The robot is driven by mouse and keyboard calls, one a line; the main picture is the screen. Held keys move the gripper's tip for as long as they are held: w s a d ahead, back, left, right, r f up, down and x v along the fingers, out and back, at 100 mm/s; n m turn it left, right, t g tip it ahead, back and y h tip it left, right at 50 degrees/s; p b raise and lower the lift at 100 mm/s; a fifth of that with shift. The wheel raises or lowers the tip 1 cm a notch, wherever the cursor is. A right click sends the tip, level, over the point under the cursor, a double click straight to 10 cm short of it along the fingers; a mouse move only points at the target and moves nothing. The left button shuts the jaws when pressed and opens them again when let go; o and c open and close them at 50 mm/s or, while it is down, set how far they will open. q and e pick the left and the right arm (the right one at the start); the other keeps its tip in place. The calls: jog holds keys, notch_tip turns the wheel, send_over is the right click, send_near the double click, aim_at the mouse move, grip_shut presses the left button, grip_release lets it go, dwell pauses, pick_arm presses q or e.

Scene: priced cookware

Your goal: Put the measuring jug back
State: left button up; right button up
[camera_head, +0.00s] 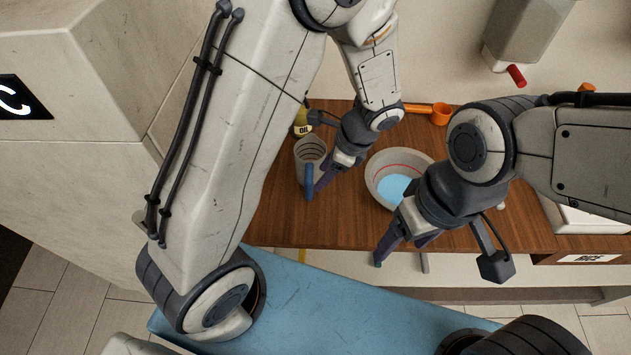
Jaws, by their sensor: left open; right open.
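The measuring jug (309,149), grey with dark level lines and a blue handle, stands upright on the wooden counter (281,222). My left gripper (324,182) is open and low beside the jug's right side, close to the handle. Its fingers partly overlap, and I cannot tell whether they touch the jug. My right gripper (402,252) is open and empty, in front of a bowl and over the counter's front edge in this view.
A pale bowl (381,167) with a red line and light-blue contents stands right of the jug. An oil bottle (303,128) is behind the jug. An orange scoop (440,113) lies at the back. A grey dispenser with a red spout (516,76) hangs above.

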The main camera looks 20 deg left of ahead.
pick_arm(q)
jog(key=s+d+r+n+h, duration=0.2)
jog(key=s+d+r+n, duration=0.2)
jog(key=s, duration=0.4)
jog(key=s+d+r+n+h, duration=0.3)
jog(key=s+r+n, duration=0.2)
jog(key=s+r, duration=0.4)
jog(key=shift+s+d+n, duration=0.3)
jog(key=shift+d+n, duration=0.1)
dwell(0.3)
